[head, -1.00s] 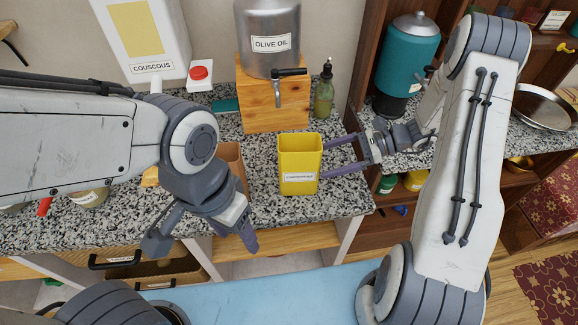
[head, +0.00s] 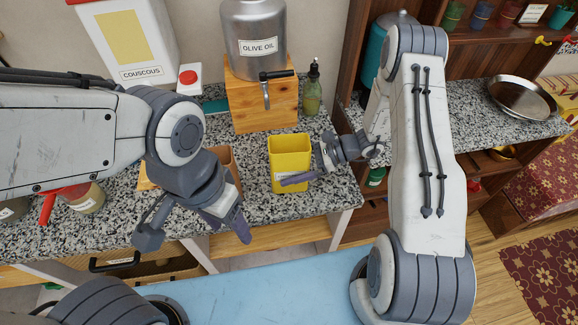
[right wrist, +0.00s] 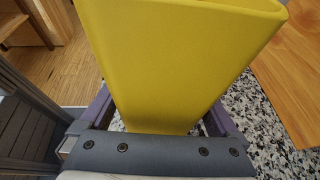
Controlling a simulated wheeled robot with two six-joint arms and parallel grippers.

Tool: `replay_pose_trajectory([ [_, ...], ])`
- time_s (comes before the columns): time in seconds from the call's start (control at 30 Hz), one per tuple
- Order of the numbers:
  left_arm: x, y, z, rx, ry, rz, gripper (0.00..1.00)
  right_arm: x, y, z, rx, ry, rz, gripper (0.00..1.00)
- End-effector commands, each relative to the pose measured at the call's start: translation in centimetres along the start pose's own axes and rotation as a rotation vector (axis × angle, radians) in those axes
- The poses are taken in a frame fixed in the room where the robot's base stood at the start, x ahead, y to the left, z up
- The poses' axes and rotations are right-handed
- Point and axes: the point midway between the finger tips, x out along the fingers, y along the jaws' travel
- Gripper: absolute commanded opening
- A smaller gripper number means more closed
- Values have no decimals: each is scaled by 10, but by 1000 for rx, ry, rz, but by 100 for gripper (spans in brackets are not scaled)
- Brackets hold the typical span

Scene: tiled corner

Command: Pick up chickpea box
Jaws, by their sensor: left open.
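The chickpea box (head: 290,150) is a yellow, open-topped container standing upright on the speckled counter. Its white front label is mostly covered by a finger of my right gripper (head: 300,165). In the right wrist view the box (right wrist: 175,60) fills the middle, with the right gripper's fingers (right wrist: 160,112) spread along its two sides. Narrow gaps show between box and fingers near the palm; contact further out is hidden. My left gripper (head: 240,226) is open and empty, pointing down near the counter's front edge, left of the box.
A wooden stand (head: 262,103) with the olive oil canister (head: 257,45) is behind the box. A green bottle (head: 312,92) stands behind right. A brown container (head: 222,160) is left of the box, partly hidden by my left arm. The counter's front edge (head: 300,218) is close.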

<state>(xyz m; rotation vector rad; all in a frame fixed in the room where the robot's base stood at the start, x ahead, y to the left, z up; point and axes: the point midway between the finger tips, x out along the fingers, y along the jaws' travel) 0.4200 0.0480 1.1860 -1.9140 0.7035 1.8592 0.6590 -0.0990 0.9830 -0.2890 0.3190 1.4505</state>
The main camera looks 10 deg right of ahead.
Motion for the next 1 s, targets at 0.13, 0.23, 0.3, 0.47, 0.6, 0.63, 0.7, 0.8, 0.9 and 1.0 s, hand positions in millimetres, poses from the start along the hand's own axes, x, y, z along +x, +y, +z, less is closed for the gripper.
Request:
replay_pose_trajectory([
  [0.13,0,0,0,0,0,0,62,0,0,0,0,0,0,35],
  [0.23,0,0,0,0,0,0,62,0,0,0,0,0,0,0],
  [0.3,0,0,0,0,0,0,62,0,0,1,-1,-2,0,0],
  [0.47,0,0,0,0,0,0,62,-1,0,1,-1,-2,0,0],
  [0.6,1,0,0,0,0,0,62,-1,0,3,-1,-2,0,0],
  [0.63,2,0,0,0,0,0,62,-2,0,4,-1,-2,0,0],
  [0.7,4,0,0,0,0,0,62,-3,-1,7,-2,-2,0,0],
  [0.8,8,-1,0,0,0,0,62,-6,-1,15,-4,-1,0,0],
  [0.9,13,-1,1,0,0,0,62,-11,-1,26,-5,-1,-1,0],
  [1.0,20,-2,1,1,0,0,62,-21,1,39,-3,-2,-5,0],
])
